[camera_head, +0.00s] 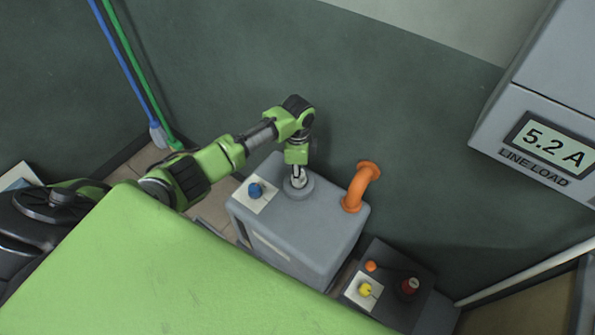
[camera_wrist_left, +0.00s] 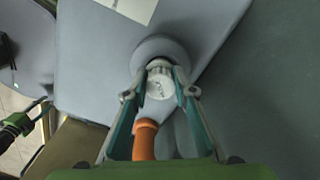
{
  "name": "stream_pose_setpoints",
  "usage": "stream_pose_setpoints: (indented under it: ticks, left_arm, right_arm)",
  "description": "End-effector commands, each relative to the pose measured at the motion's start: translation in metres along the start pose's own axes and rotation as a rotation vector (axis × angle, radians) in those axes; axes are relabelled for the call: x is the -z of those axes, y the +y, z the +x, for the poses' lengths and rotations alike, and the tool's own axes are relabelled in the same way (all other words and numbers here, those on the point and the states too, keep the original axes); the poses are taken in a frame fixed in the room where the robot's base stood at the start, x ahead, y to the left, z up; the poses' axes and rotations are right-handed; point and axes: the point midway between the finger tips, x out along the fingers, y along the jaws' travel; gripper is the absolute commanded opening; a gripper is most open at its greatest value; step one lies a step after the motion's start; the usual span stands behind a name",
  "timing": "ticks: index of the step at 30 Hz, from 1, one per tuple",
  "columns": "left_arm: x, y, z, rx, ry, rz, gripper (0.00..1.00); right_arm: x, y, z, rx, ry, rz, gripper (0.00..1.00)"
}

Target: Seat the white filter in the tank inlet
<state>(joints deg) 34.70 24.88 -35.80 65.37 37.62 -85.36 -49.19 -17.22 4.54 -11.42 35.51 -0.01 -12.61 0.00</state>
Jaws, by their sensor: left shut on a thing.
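The white filter (camera_wrist_left: 160,84) is between the two fingers of my left gripper (camera_wrist_left: 158,98) in the left wrist view. The left gripper is shut on it. In the head view the gripper (camera_head: 297,178) points down at the round grey tank inlet (camera_head: 300,193) on top of the grey tank (camera_head: 312,237). The inlet's collar (camera_wrist_left: 150,46) shows around the filter's far end in the wrist view. The filter is over or partly in the inlet; how deep it sits is hidden. A small green and black gripper-like part, likely my right gripper (camera_wrist_left: 38,108), shows at the wrist view's left edge.
An orange bent pipe (camera_head: 359,187) rises from the tank just right of the inlet. The wall is close behind.

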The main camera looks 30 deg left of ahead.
Motion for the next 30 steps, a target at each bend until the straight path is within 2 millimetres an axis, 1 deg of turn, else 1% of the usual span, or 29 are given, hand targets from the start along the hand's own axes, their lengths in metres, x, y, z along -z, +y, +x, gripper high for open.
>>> stream_pose_setpoints:
  ticks: [12,21,30]
  left_arm:
    - [0.0000,0.0000,0.0002,0.000,0.000,0.000,0.03]
    - [0.0001,0.0002,-0.0010,-0.001,0.000,0.000,0.03]
    - [-0.0001,0.0000,0.0004,0.000,0.000,0.000,0.03]
  right_arm:
    - [-0.0001,0.0017,0.0002,-0.002,0.000,0.000,0.40]
    - [0.0006,0.0017,-0.0060,-0.002,0.000,-0.001,0.40]
    - [0.0007,0.0015,-0.0056,-0.002,0.000,-0.001,0.40]
